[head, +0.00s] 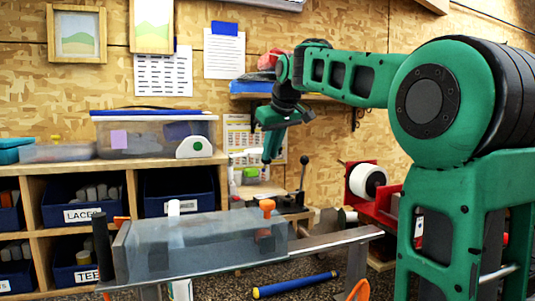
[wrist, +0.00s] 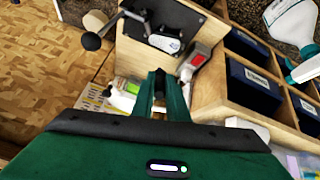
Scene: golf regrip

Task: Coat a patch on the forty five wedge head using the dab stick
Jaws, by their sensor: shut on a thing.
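My gripper (head: 270,155) points down over the back of the wooden bench in the head view.
A black-knobbed lever (head: 303,172) stands beside the dark plate. A grey-and-red object (wrist: 197,61) lies close to the fingers. A translucent box (head: 205,245) stands in front, a lidded bin (head: 155,135) on the shelf at left. A red stand with a white roll (head: 367,181) is at right.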

